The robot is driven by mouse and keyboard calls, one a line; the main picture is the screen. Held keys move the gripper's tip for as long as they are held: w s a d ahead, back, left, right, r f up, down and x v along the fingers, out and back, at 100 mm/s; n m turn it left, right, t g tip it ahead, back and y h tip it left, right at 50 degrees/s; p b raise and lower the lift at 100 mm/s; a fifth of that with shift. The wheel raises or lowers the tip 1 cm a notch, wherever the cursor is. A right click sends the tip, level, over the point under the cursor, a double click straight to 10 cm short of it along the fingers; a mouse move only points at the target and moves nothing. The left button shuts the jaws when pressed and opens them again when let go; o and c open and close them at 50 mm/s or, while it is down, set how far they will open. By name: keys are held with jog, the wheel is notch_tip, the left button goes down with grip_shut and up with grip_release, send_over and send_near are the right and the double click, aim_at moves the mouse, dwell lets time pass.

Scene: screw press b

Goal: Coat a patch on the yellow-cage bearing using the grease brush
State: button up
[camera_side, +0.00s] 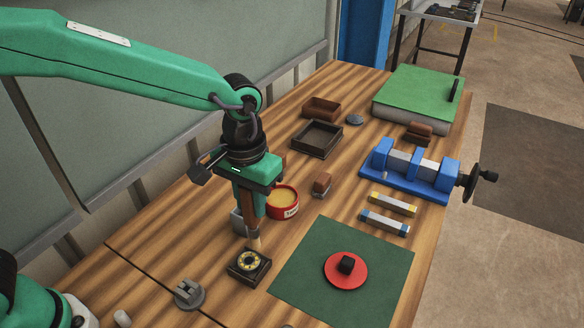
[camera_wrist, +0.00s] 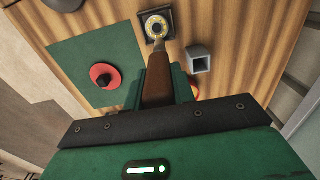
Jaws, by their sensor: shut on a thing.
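The yellow-cage bearing (camera_side: 249,260) sits in a dark square block on the wooden bench; it also shows at the top of the wrist view (camera_wrist: 155,24). My gripper (camera_side: 250,204) is shut on the grease brush (camera_wrist: 157,84) by its brown handle. The brush points downward, with its pale tip (camera_side: 255,242) close to the bearing's edge. In the wrist view the tip overlaps the bearing's near edge; I cannot tell whether it touches. A red tin of yellow grease (camera_side: 283,201) stands behind my gripper, and is mostly hidden in the wrist view.
A grey square holder (camera_side: 237,223) stands close beside my gripper. A green mat (camera_side: 318,255) with a red disc and black knob (camera_side: 346,269) lies to the right. A grey fixture (camera_side: 188,293) stands front left. A blue screw press (camera_side: 412,170) stands at back right.

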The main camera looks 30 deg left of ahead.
jog(key=shift+f, duration=0.5)
jog(key=shift+s+r, duration=0.1)
jog(key=shift+s, duration=2.5)
jog(key=shift+f, duration=0.65)
jog(key=shift+w, duration=0.1)
jog(key=shift+w+r, duration=0.1)
jog(key=shift+w, duration=2.05)
jog(key=shift+s, duration=0.1)
jog(key=shift+s, duration=2.2)
